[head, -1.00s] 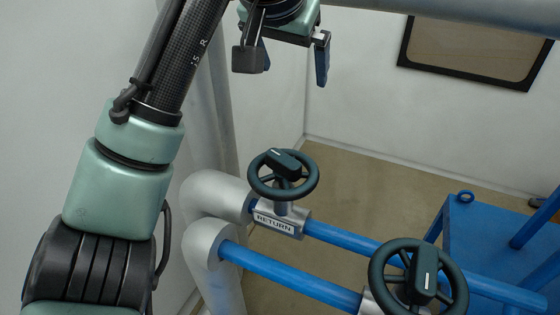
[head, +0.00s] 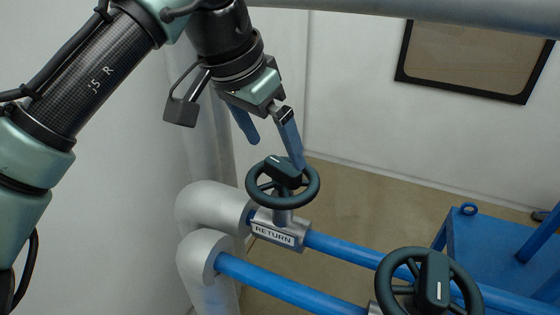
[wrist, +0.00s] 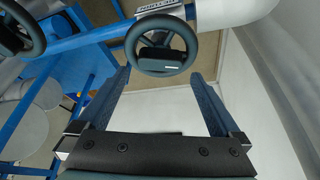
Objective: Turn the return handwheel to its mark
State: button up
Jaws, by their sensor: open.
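The return handwheel (head: 262,195) is a dark green wheel with spokes and a raised hub grip bearing a white line. It stands on a grey valve body labelled RETURN (head: 273,236). I cannot tell whether a finger touches the wheel. I cannot make out a target mark.
A second dark handwheel (head: 467,287) stands at the lower right on a parallel blue pipe. Thick grey pipe elbows (head: 213,206) are left of the valve. A blue stand (head: 484,240) is at the right. A large grey pipe (head: 430,18) crosses above.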

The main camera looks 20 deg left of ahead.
aim_at(283, 165)
jog(key=shift+x, duration=2.35)
jog(key=c, duration=1.1)
